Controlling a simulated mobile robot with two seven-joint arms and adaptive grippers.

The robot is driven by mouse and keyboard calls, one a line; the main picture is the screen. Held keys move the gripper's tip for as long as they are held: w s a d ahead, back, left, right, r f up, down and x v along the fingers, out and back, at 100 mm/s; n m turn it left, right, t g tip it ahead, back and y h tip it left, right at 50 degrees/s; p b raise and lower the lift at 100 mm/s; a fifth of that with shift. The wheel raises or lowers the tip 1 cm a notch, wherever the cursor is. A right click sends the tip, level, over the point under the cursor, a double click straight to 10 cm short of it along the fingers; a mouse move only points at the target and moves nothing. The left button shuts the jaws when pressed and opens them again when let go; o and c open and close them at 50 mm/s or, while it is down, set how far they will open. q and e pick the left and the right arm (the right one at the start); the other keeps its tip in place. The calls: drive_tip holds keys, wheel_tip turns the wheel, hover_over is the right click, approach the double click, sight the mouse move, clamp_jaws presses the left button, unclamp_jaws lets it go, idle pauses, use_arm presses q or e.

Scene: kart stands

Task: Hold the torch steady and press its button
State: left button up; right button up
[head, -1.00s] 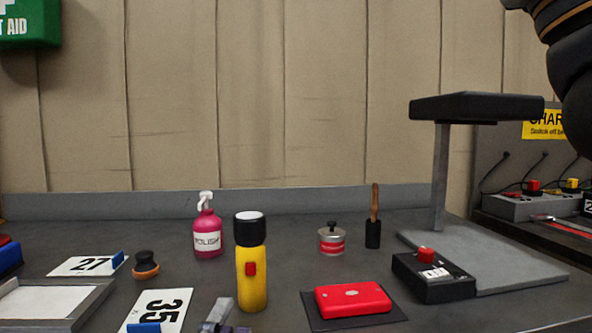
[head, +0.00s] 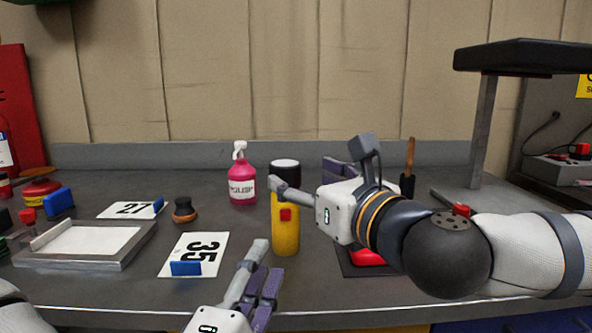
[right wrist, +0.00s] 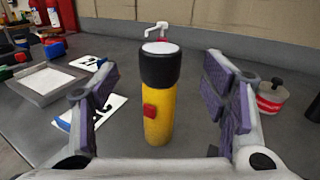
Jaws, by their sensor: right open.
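The torch (head: 286,235) stands upright on the bench, a yellow body with a black head, white top and red button (head: 286,214). It also shows in the right wrist view (right wrist: 157,123), its button (right wrist: 149,110) facing the camera. My right gripper (head: 307,175) is open beside the torch at its upper part. In the right wrist view its fingers are spread left and right of the torch, with gaps on both sides. In the head view one finger partly covers the torch. My left gripper (head: 266,257) is low in front of the torch, apart from it; its opening is unclear.
A pink polish bottle (head: 242,188) stands behind the torch. A 35 plate (head: 207,246), a 27 plate (head: 118,211), an orange-black knob (head: 184,211) and a framed tray (head: 132,258) lie left. A red case (head: 365,258) on a dark mat is largely hidden by my right arm.

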sight(293, 171)
drive_tip(key=x, duration=0.7)
drive_tip(key=shift+w, duration=0.1)
drive_tip(key=c, duration=1.3)
use_arm(q)
drive_tip(key=shift+c, duration=0.8)
use_arm(e)
drive_tip(key=shift+c, duration=0.8)
use_arm(q)
clamp_jaws()
